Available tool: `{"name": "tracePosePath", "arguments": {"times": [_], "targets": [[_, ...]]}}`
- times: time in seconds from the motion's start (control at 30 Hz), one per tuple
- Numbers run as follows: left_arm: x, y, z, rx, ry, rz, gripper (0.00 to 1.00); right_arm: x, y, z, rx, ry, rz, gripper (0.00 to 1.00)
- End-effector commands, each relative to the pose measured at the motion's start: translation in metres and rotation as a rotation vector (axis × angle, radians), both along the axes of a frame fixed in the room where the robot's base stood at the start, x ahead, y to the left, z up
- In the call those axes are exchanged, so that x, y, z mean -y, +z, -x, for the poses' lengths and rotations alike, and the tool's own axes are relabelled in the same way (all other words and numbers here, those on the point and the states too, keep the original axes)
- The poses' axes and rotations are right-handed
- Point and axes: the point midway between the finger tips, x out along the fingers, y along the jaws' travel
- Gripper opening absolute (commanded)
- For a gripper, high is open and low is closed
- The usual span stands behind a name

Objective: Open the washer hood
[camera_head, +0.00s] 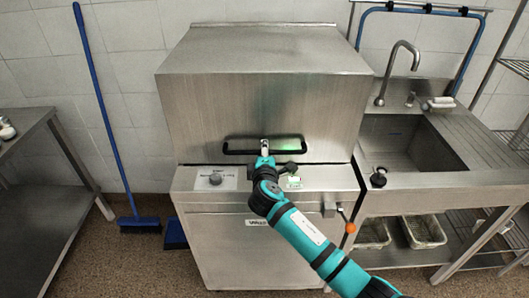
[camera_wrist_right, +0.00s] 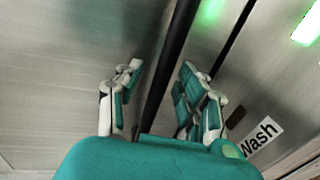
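The washer hood (camera_head: 262,103) is a large boxy stainless steel cover, down on the washer base (camera_head: 240,240). A black bar handle (camera_head: 235,148) runs across the lower front of the hood. My right gripper (camera_head: 264,148) is at the middle of this handle. In the right wrist view, the black handle (camera_wrist_right: 178,45) passes between the two spread fingers of my right gripper (camera_wrist_right: 162,68). The fingers are apart and do not look clamped on the bar; exact contact is hard to tell. My left gripper is not in view.
A knob (camera_head: 215,179) and an orange-tipped lever (camera_head: 350,228) are on the washer front. A sink (camera_head: 402,142) with a faucet (camera_head: 398,62) stands at the right. A steel table (camera_head: 22,118) and a blue broom (camera_head: 100,100) are at the left.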

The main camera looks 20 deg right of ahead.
Motion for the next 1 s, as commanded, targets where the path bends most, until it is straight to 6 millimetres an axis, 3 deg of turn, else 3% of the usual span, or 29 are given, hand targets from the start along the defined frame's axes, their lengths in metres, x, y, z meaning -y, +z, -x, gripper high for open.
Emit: {"name": "tracePosePath", "arguments": {"times": [0.17,0.47,1.0], "targets": [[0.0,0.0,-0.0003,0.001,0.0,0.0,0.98,-0.0002,-0.0002,0.0001,0.0,0.0,-0.001,0.38],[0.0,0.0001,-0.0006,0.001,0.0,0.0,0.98,-0.0003,-0.0002,0.0004,0.0,0.0,0.0,0.0],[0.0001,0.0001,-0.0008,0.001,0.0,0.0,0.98,-0.0008,-0.0019,0.0011,-0.004,0.001,-0.001,0.0]]}}
